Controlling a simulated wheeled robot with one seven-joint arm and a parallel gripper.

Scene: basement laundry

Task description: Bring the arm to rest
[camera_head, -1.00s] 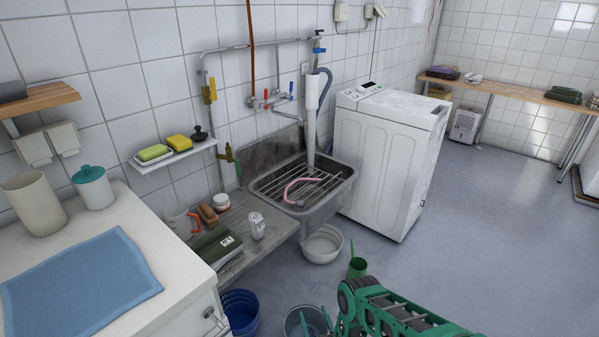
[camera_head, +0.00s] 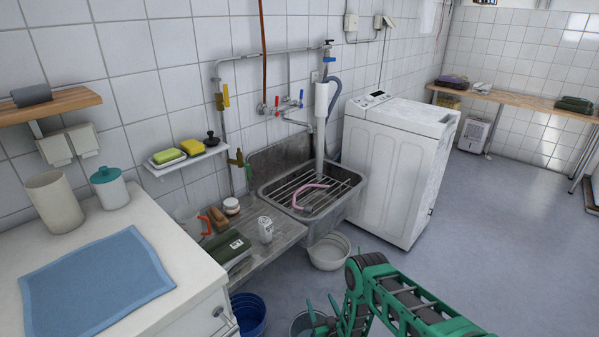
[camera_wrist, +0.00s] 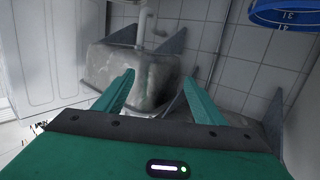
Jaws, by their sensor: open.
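My gripper (camera_head: 322,308) hangs low at the bottom of the head view, in front of the sink and over a grey bucket. Its green fingers are partly cut off by the frame edge and my arm. In the wrist view my gripper (camera_wrist: 162,88) is open, with two green fingers spread apart and nothing between them. Beyond them is the underside of the metal sink (camera_wrist: 125,70). My green arm is bent, its elbow in front of the floor near the washing machine.
The sink (camera_head: 335,217) and washing machine (camera_head: 388,180) stand along the wall. A white basin (camera_head: 329,255), a grey bucket (camera_head: 298,328) and a blue bucket (camera_head: 250,312) are on the floor nearby. A counter with a blue cloth (camera_head: 92,280) is left. Open floor (camera_head: 500,250) lies right.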

